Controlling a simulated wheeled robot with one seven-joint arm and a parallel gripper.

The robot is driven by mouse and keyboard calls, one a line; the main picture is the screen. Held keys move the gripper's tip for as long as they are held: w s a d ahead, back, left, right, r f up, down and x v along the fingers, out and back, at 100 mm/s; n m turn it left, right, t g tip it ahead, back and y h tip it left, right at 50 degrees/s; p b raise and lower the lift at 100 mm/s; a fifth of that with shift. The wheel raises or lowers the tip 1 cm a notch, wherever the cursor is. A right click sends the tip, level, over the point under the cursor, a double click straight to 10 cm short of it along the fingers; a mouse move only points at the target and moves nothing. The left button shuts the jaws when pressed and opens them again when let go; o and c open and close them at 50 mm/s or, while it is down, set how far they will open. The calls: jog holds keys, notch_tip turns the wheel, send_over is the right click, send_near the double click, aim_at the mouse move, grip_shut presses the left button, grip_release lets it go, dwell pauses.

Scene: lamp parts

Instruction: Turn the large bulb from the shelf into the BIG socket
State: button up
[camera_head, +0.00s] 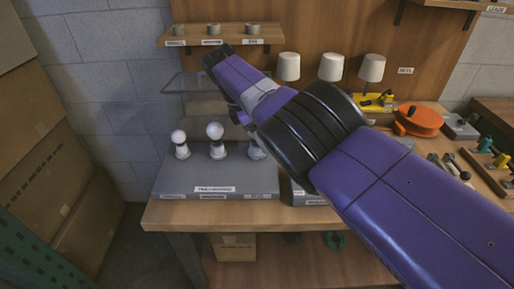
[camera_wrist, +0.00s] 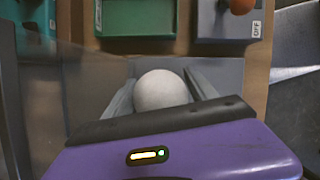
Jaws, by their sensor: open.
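The large white bulb (camera_wrist: 162,90) shows in the wrist view between the two grey fingers of my gripper (camera_wrist: 160,78). The fingers stand apart on either side of it, with a grey surface behind. Whether they touch it, and whether it is seated, I cannot tell. In the head view the grey socket board (camera_head: 215,181) stands on the bench. The BIG socket position (camera_head: 257,152) is at its right end, with a pale part showing and its top hidden by my arm. My fingers are not clear in that view.
A small bulb (camera_head: 178,137) and a medium bulb (camera_head: 215,131) stand upright on the board to the left. The wall shelf (camera_head: 220,42) carries three short grey holders. Three white lampshades, an orange reel (camera_head: 421,119) and tools are to the right. A green bin (camera_wrist: 136,17) shows in the wrist view.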

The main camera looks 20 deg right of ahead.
jog(key=shift+s+r+n+p, duration=0.1)
jog(key=shift+n+p, duration=0.2)
jog(key=shift+p, duration=1.95)
jog(key=shift+n+t+p, duration=0.4)
jog(key=shift+n+p, duration=0.3)
jog(key=shift+p, duration=1.75)
jog(key=shift+n+t+p, duration=0.4)
jog(key=shift+n+p, duration=0.6)
jog(key=shift+p, duration=1.25)
jog(key=shift+w+n+t+p, duration=0.3)
jog(key=shift+n+p, duration=0.7)
jog(key=shift+p, duration=0.7)
jog(key=shift+n+y+p, duration=0.3)
jog(key=shift+n+p, duration=0.3)
jog(key=shift+p, duration=0.3)
